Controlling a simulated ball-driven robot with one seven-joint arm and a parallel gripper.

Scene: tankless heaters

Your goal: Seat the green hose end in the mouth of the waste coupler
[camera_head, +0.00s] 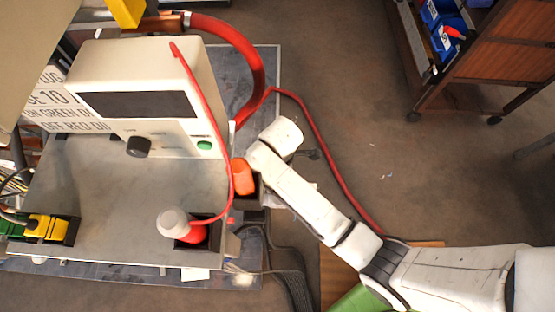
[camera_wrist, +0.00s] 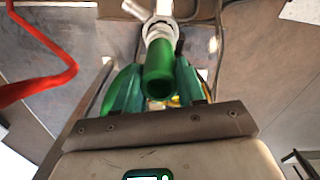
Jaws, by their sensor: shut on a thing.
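In the wrist view, my gripper (camera_wrist: 155,92) has its green fingers on both sides of a green tube, the hose end (camera_wrist: 160,72), and is shut on it. The tube's open round end faces the camera. Its far end meets a pale grey ringed collar (camera_wrist: 160,30) with a pale pipe beyond and a side branch. I cannot tell whether this collar is the waste coupler, or how deep the tube sits in it. In the head view my gripper cannot be made out; my white arm reaches in from the lower right.
A white heater unit (camera_head: 140,100) stands on a grey bench (camera_head: 100,190). A red hose (camera_head: 315,135) loops around its right side. An orange piece (camera_head: 243,177) and a white-topped red piece (camera_head: 172,222) sit at the bench's right. A wooden cart (camera_head: 490,70) stands upper right. Open floor (camera_head: 390,150) lies between.

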